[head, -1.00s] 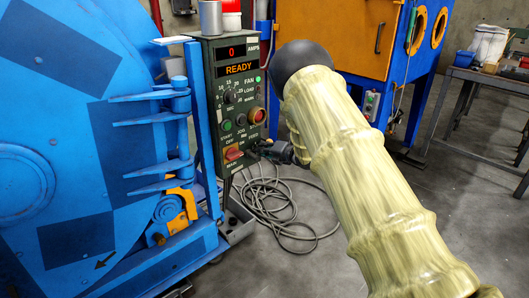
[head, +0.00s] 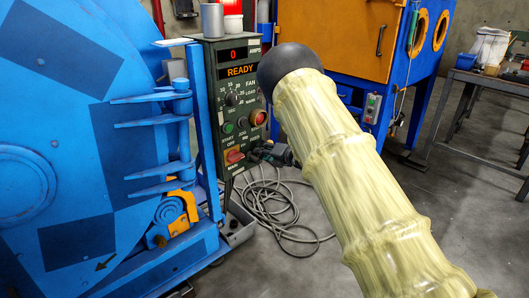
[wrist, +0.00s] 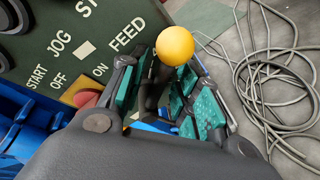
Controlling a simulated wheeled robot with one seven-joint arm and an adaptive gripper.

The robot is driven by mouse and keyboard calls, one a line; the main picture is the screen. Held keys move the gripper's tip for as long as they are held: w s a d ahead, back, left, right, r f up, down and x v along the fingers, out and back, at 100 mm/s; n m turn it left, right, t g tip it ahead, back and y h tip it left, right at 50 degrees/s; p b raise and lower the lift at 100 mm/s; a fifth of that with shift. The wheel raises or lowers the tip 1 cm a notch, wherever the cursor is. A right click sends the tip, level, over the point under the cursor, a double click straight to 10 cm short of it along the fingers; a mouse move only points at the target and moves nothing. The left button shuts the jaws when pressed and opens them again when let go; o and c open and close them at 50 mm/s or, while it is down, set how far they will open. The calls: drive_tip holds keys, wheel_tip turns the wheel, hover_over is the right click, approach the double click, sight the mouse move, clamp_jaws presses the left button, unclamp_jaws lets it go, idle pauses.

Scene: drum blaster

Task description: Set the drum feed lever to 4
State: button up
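The feed lever (wrist: 152,88) is a dark stem with a yellow ball knob (wrist: 175,45), beside the FEED label on the control panel in the wrist view. My gripper (wrist: 158,92) has its two teal-padded fingers apart, one on each side of the stem. A gap shows on the right of the stem; I cannot tell whether the left pad touches it. In the head view the green control panel (head: 211,140) shows READY, and my gripper (head: 272,153) is a small dark shape at its lower right edge. The lever and its scale numbers cannot be made out there.
A red and yellow main switch (head: 234,156) sits left of my gripper. The blue drum machine (head: 75,190) stands at the left. Grey cables (head: 280,215) lie coiled on the floor below. An orange and blue cabinet (head: 330,40) stands behind.

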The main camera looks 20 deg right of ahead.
drive_tip(key=v, duration=1.2)
idle(0.5)
drive_tip(key=s+a+f+m+g+h, duration=0.2)
drive_tip(key=s+f+m+h, duration=0.1)
drive_tip(key=s+f+m, duration=0.8)
drive_tip(key=s+a+f+m+g+h, duration=0.15)
drive_tip(key=s+f+m, duration=0.35)
drive_tip(key=s+f, duration=0.75)
drive_tip(key=s+a+f+m+g+h, duration=0.1)
drive_tip(key=s+a+f+m+g, duration=0.1)
drive_tip(key=s+f+m, duration=0.45)
drive_tip(key=s+a+f+m+g+h, duration=0.1)
drive_tip(key=s+a+f+g, duration=0.15)
drive_tip(key=s, duration=0.75)
drive_tip(key=s+a+f+m+g, duration=0.25)
drive_tip(key=s+f+m, duration=0.2)
drive_tip(key=s, duration=0.45)
drive_tip(key=s+a+m+g, duration=0.2)
drive_tip(key=s+m+g, duration=0.1)
drive_tip(key=s, duration=0.7)
wheel_tip(320, 180, up, 30)
drive_tip(key=p, duration=3)
drive_tip(key=shift+w+d, duration=0.15)
drive_tip(key=shift+w, duration=0.25)
